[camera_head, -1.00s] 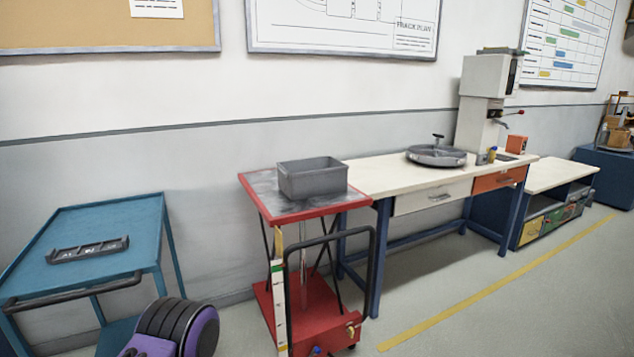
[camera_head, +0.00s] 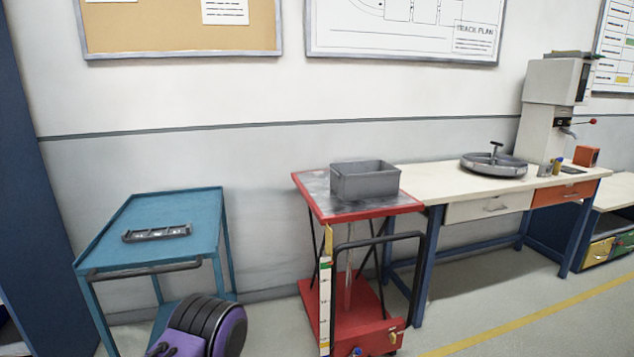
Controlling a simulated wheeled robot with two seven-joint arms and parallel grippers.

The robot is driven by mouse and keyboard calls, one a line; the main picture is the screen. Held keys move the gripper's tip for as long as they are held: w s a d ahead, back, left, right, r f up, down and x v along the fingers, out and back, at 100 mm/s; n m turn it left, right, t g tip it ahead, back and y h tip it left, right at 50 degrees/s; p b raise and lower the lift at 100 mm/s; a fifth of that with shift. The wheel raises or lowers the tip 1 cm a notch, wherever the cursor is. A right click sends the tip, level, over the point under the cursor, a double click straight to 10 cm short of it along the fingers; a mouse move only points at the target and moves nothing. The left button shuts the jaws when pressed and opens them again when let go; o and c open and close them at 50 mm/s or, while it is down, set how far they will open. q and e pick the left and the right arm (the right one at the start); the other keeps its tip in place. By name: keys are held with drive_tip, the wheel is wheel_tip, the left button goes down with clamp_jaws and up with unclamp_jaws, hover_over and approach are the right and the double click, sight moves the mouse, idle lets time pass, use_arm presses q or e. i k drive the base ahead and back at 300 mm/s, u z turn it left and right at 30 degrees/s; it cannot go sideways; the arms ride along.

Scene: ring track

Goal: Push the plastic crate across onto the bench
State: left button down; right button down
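The grey plastic crate (camera_head: 365,183) sits upright on the top of a red lift cart (camera_head: 312,196), towards its right side. The bench (camera_head: 437,185) has a cream top, blue legs and drawers, and stands right of the cart. The cart top and the bench top look close together at about the same height; whether they touch is not clear. A purple and black part of my arm shows at the bottom left. Neither of my grippers can be seen, and neither touches the crate in this view.
A round grey turntable (camera_head: 493,165) and a grey press machine (camera_head: 553,108) stand on the bench. A blue trolley (camera_head: 207,203) with a dark tray (camera_head: 157,232) on it stands at the left. The cart's black handle (camera_head: 377,242) faces me. Floor in front is open.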

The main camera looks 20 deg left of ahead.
sight(367, 180)
drive_tip(key=u, duration=0.15)
drive_tip(key=k, duration=0.35)
drive_tip(key=u, duration=0.9)
drive_tip(key=i, duration=1.15)
drive_tip(key=z, duration=0.55)
drive_tip(key=i, duration=0.65)
drive_tip(key=z, duration=0.5)
drive_tip(key=i, duration=1.05)
